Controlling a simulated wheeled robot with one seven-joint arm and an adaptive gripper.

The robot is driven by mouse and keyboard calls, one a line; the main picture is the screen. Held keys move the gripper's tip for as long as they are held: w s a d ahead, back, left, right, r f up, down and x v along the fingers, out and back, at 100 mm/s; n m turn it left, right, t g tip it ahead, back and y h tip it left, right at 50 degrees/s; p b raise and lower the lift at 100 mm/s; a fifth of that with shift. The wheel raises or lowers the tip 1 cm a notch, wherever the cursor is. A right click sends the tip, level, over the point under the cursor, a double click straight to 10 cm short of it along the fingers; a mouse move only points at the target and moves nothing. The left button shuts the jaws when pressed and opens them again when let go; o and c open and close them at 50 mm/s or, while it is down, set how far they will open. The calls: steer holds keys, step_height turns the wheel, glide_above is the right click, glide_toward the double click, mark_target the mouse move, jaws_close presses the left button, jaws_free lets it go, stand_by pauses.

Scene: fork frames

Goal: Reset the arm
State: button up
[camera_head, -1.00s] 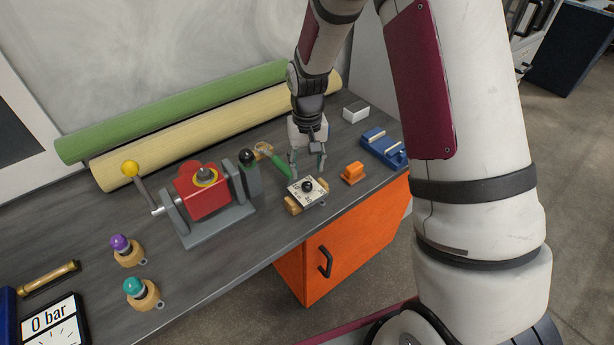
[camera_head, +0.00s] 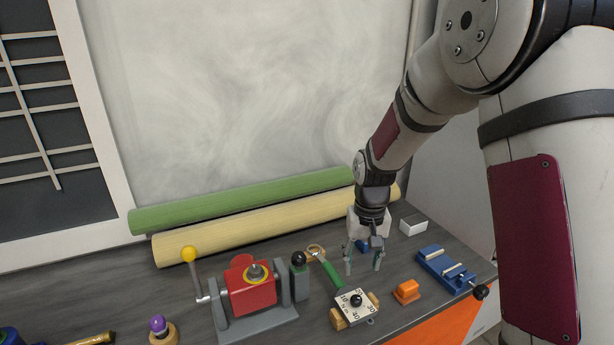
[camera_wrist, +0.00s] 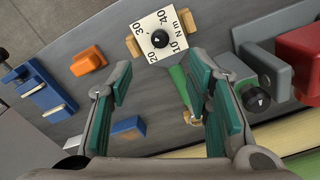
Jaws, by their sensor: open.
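My gripper (camera_head: 363,262) is open and empty. It hangs from my bent arm, fingers down, above the back right part of the workbench (camera_head: 215,262). In the wrist view my gripper (camera_wrist: 165,105) shows two spread fingers with teal pads and nothing held between them. The white dial block (camera_head: 355,303), marked in N m with a black knob, is in front of the fingers and apart from them. In the wrist view the dial block (camera_wrist: 178,22) lies beyond the fingertips. A green-handled tool (camera_head: 331,275) lies just left of the gripper, partly behind a finger in the wrist view.
A red device on a grey stand (camera_head: 250,297) with a yellow-knobbed lever stands to the left. An orange block (camera_head: 406,291), a blue vise-like fixture (camera_head: 445,268) and a white box (camera_head: 413,225) are to the right. Green (camera_head: 240,199) and yellow (camera_head: 230,234) rolls lie along the back wall.

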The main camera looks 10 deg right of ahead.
steer(key=s+r+t, duration=0.1)
steer(key=s+r, duration=0.4)
steer(key=r, duration=0.6)
steer(key=s+r+t, duration=0.1)
steer(key=s+r, duration=0.2)
steer(key=s, duration=0.4)
steer(key=s+r+n+t, duration=0.1)
steer(key=s+r, duration=0.3)
steer(key=s, duration=0.3)
steer(key=s+r+t, duration=0.2)
steer(key=s+r, duration=0.1)
steer(key=s, duration=0.4)
steer(key=shift+s+d+r, duration=0.15)
steer(key=shift+r, duration=0.15)
